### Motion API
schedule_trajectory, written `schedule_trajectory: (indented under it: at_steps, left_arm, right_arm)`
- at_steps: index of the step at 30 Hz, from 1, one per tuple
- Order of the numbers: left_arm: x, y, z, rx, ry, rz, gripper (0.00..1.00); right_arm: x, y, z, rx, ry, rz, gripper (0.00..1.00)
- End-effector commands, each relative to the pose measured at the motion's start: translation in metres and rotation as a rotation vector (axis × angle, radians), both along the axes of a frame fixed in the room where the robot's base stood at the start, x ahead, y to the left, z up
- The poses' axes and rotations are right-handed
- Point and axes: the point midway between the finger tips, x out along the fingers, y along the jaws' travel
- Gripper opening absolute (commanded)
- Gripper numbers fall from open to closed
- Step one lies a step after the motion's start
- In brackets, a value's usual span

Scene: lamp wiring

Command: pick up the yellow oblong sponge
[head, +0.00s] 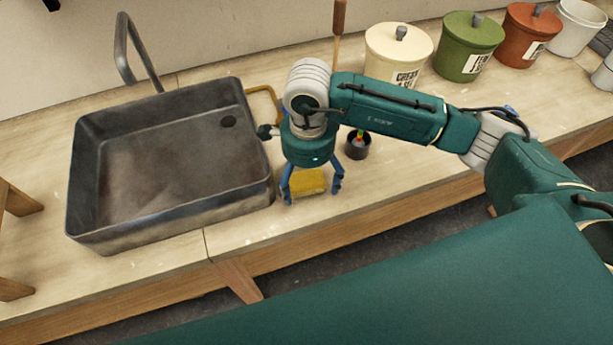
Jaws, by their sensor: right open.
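The yellow oblong sponge (309,182) lies on the wooden counter, just right of the sink. My right gripper (312,195) points down over it with its blue fingers spread. One finger is at the sponge's left side and the other at its right side. The gripper is open; I cannot tell whether the fingers touch the sponge. The gripper's body hides the sponge's far part. My left gripper is not in view.
A dark metal sink (165,222) stands left of the gripper. A small dark cup (358,150) with colourful contents is close to the right. Cream (396,50), green (466,48) and red-brown (528,38) lidded canisters stand at the back right. The counter's front edge is near the sponge.

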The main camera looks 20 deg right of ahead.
Motion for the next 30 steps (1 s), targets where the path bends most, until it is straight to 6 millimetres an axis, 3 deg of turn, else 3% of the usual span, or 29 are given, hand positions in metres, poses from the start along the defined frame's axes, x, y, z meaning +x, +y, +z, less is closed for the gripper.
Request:
schedule_trajectory:
  at_steps: [4,10,16,30]
  left_arm:
    - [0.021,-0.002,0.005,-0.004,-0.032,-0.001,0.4]
    - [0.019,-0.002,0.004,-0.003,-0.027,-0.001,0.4]
    - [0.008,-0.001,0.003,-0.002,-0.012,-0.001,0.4]
    - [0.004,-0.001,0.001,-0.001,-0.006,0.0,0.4]
  right_arm:
    - [0.0,0.0,-0.01,0.0,0.0,0.0,0.83]
    - [0.0,0.0,-0.011,0.0,-0.001,0.001,0.83]
    - [0.0,0.0,-0.01,0.0,-0.001,0.0,0.43]
    - [0.001,0.001,-0.004,0.002,-0.004,0.0,0.42]
